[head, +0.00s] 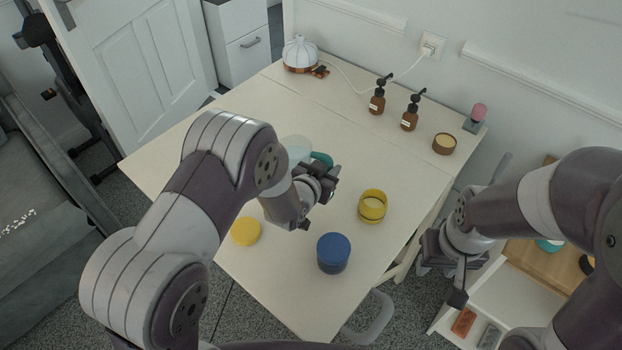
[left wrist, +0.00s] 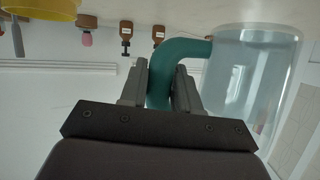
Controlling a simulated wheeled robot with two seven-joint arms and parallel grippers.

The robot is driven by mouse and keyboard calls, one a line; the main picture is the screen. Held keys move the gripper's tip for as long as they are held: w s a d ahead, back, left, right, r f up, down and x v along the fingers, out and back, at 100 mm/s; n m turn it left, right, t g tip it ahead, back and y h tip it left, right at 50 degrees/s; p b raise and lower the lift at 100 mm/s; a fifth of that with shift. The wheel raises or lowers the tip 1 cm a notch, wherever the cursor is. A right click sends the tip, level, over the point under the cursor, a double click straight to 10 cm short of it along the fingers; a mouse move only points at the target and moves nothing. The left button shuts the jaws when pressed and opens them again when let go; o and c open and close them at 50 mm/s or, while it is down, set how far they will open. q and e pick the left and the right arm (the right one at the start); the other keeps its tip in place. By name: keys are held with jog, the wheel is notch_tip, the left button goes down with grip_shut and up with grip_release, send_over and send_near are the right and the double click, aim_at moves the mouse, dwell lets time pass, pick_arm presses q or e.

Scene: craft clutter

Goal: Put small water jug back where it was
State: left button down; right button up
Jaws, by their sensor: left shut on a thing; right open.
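The small water jug is clear with a teal handle; its clear body (head: 295,148) shows in the head view behind my left wrist, partly hidden. My left gripper (head: 326,178) is shut on the handle (head: 322,159). In the left wrist view the handle (left wrist: 160,80) sits between the two fingers of the left gripper (left wrist: 161,88), and the clear body (left wrist: 248,75) is to the right. I cannot tell whether the jug touches the table. My right gripper (head: 451,276) is open and empty, off the table's right edge.
Two brown pump bottles (head: 377,97) (head: 410,113), a small tub (head: 444,144) and a white diffuser (head: 299,53) stand at the back. The table's left part is clear.

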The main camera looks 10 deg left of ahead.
pick_arm(q)
jog(key=shift+w+a+f, duration=0.35)
jog(key=shift+a+f, duration=0.2)
jog(key=shift+f, duration=0.5)
jog(key=shift+w+a+f, duration=0.3)
jog(key=shift+a+f, duration=0.3)
jog(key=shift+f, duration=0.4)
jog(key=shift+w+a+f, duration=0.35)
jog(key=shift+a+f, duration=0.2)
jog(key=shift+f, duration=0.5)
